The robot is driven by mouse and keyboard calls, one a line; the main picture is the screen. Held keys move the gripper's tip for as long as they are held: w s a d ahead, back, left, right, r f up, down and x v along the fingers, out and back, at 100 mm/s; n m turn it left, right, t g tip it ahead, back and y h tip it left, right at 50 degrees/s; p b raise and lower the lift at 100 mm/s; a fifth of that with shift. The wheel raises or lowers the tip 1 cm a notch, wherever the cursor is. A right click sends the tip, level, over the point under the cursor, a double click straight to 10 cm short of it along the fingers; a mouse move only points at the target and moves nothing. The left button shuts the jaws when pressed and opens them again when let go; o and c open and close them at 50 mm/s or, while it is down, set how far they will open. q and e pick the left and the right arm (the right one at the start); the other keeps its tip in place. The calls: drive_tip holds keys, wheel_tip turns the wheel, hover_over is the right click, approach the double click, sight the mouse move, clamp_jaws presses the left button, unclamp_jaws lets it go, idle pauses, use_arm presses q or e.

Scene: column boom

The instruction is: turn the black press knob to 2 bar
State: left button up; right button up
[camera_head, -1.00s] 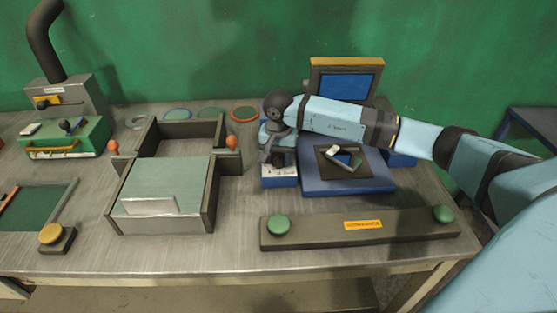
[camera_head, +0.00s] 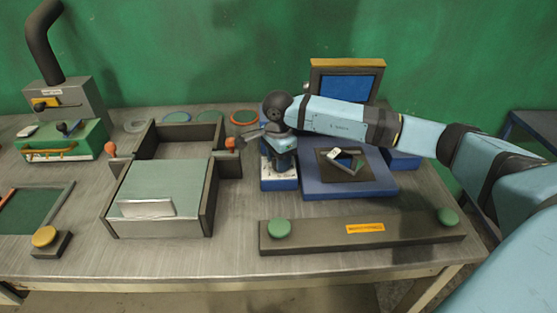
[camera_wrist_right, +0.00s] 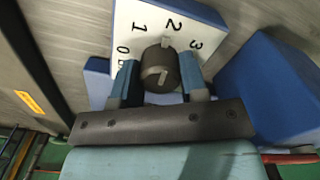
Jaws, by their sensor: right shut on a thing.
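The black press knob (camera_wrist_right: 161,70) stands on a white dial plate (camera_wrist_right: 125,22) marked 0, 1, 2 and 3. A pale mark at the knob's edge lies close below the 2; another pale bar shows on its face. My right gripper (camera_wrist_right: 160,84) is shut on the knob, one blue-grey finger on each side. In the head view my right wrist (camera_head: 280,142) is above the blue and white dial box (camera_head: 280,183) and hides the knob. My left gripper is not in view.
Right of the dial box is a blue press base (camera_head: 350,188) with a dark frame, a screen (camera_head: 346,86) behind it. A dark bar with green buttons (camera_head: 360,230) lies in front. Left is a tray with orange-knobbed sides (camera_head: 160,185).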

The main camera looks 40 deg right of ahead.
drive_tip(key=shift+m, duration=0.6)
drive_tip(key=o, duration=0.9)
wheel_tip(320, 180, up, 14)
drive_tip(key=shift+f, duration=0.1)
